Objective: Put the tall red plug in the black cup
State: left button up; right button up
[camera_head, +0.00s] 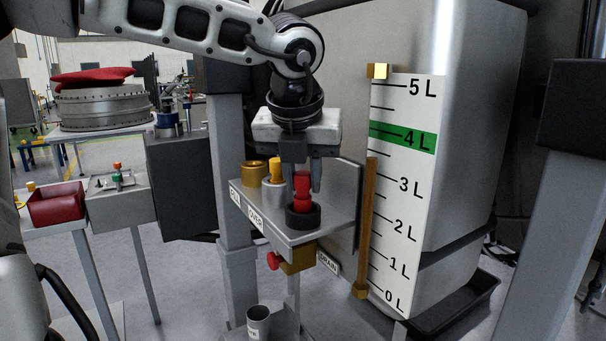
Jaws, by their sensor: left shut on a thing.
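My left gripper (302,182) points down over the small grey shelf and is shut on a red plug (302,193). The plug is upright, and its lower end is at the mouth of the black cup (303,217). I cannot tell whether it rests on the cup's floor. My right gripper is not in view.
A gold cup (254,174) stands at the shelf's left end. The shelf (325,222) has a back plate on its right. A brass valve with a red knob (273,260) is below. A tank gauge (405,190) rises at right, and a grey cup (258,324) stands lower down.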

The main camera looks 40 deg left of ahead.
pick_arm(q)
jog(key=shift+f, duration=0.1)
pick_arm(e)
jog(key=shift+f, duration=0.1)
pick_arm(q)
jog(key=shift+f+b, duration=0.15)
jog(key=shift+b, duration=0.2)
jog(key=o, duration=1)
jog(key=shift+c, duration=0.2)
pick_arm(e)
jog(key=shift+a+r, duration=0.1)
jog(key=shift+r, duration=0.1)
pick_arm(q)
jog(key=shift+r+p, duration=0.3)
jog(key=shift+p, duration=0.05)
jog(key=v, duration=1.2)
jog(key=shift+w, duration=0.1)
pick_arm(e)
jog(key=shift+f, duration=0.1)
